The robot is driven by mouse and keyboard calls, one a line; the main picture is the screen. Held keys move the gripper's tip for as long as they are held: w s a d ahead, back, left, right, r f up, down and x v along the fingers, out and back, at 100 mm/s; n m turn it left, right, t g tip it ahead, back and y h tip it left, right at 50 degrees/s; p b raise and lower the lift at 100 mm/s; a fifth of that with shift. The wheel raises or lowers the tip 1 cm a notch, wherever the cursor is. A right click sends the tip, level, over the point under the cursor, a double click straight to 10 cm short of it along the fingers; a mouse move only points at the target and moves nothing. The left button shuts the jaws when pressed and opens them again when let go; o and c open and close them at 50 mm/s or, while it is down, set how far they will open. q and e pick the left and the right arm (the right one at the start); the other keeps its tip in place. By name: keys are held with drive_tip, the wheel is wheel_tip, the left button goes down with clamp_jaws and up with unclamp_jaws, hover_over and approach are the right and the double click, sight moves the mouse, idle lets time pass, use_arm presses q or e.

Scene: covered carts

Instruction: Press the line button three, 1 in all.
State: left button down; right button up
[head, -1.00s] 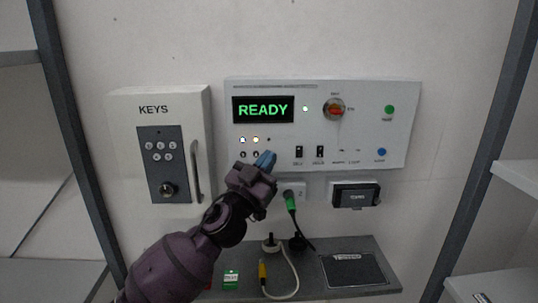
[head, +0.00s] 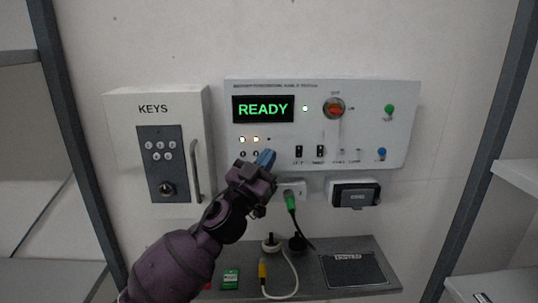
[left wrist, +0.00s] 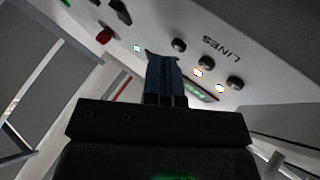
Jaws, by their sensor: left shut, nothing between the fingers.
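The white panel (head: 375,115) on the wall has a green READY display (head: 263,109). Below it are two lit lamps, a dark third one (head: 269,139), and a row of line buttons. The first two buttons (head: 256,154) show in the head view; my fingers cover the place of the third. In the left wrist view, three dark round buttons stand by the LINES label; the one farthest from the label, the third (left wrist: 179,45), is just beside my fingertips. My left gripper (head: 267,156) is shut and empty, blue tips close to the panel. Contact cannot be told.
A KEYS box (head: 155,109) with a keypad and handle hangs left of the panel. A red rotary knob (head: 334,107), a green button (head: 390,109) and a blue button (head: 381,153) are further right. A green plug and cable hang below, above a grey shelf (head: 315,282).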

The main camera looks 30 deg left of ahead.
use_arm(q)
drive_tip(key=shift+w+a, duration=0.1)
drive_tip(key=shift+w, duration=0.05)
use_arm(e)
drive_tip(key=shift+w+r, duration=0.2)
drive_tip(key=shift+w, duration=0.3)
use_arm(q)
drive_tip(key=shift+w, duration=0.1)
use_arm(e)
drive_tip(key=shift+s, duration=0.15)
drive_tip(key=shift+s+f, duration=0.25)
drive_tip(key=shift+s, duration=0.1)
drive_tip(key=shift+r, duration=0.1)
use_arm(q)
drive_tip(key=shift+s+d, duration=0.3)
drive_tip(key=shift+s, duration=0.3)
use_arm(e)
drive_tip(key=shift+w+r, duration=0.35)
drive_tip(key=shift+w, duration=0.15)
